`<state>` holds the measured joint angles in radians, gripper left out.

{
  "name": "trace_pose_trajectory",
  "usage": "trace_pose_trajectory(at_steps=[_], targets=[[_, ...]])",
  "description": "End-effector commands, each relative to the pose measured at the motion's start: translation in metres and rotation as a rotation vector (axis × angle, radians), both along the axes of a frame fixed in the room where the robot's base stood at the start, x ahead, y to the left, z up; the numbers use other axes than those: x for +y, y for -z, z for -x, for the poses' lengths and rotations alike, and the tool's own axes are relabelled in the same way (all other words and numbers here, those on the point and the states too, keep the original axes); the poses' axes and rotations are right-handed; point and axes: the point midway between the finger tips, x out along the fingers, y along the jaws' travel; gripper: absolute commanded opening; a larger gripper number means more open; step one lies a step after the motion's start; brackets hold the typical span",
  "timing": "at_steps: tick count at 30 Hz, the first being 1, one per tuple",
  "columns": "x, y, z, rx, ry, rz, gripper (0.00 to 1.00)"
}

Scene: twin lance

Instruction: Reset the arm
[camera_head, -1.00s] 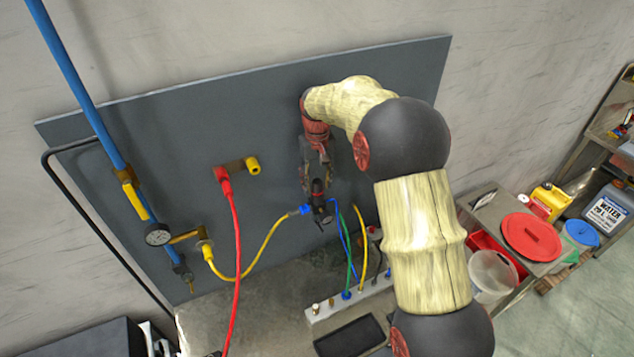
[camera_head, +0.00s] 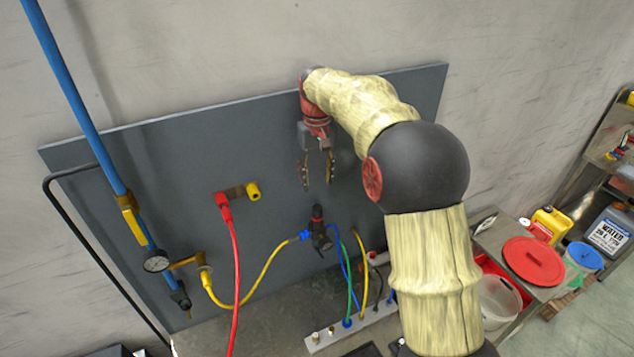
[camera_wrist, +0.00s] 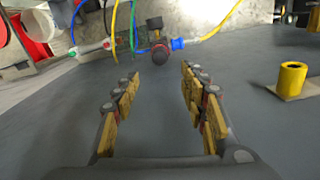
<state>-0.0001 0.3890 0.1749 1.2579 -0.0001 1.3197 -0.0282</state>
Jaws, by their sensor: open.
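My gripper (camera_head: 317,183) is open and empty in front of the grey panel (camera_head: 130,180). Its fingers point down in the head view. A dark valve-like fitting with a red part (camera_head: 318,228) is on the panel just below the fingertips, apart from them. It also shows ahead of the fingers in the wrist view (camera_wrist: 158,50). A blue connector (camera_head: 305,235) with a yellow hose (camera_head: 262,262) joins its left side.
A red hose (camera_head: 235,270) hangs from a red connector beside a yellow fitting (camera_head: 253,191). A blue pipe with a gauge (camera_head: 156,261) stands at left. A manifold strip (camera_head: 350,328) lies below. Tubs and bottles, including a red lid (camera_head: 533,261), stand at right.

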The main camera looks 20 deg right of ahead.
Motion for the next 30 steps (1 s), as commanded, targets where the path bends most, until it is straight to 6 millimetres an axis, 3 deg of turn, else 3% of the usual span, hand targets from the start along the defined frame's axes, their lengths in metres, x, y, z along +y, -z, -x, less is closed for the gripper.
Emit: trace_pose_trajectory(at_steps=[10,14,20,30], targets=[[0.0,0.0,0.0,-0.001,0.0,0.0,0.43],[0.0,0.001,0.01,-0.015,0.001,0.0,0.43],[0.0,0.01,0.058,-0.081,0.004,0.0,0.43],[0.0,0.049,0.173,-0.223,0.012,-0.001,0.43]])
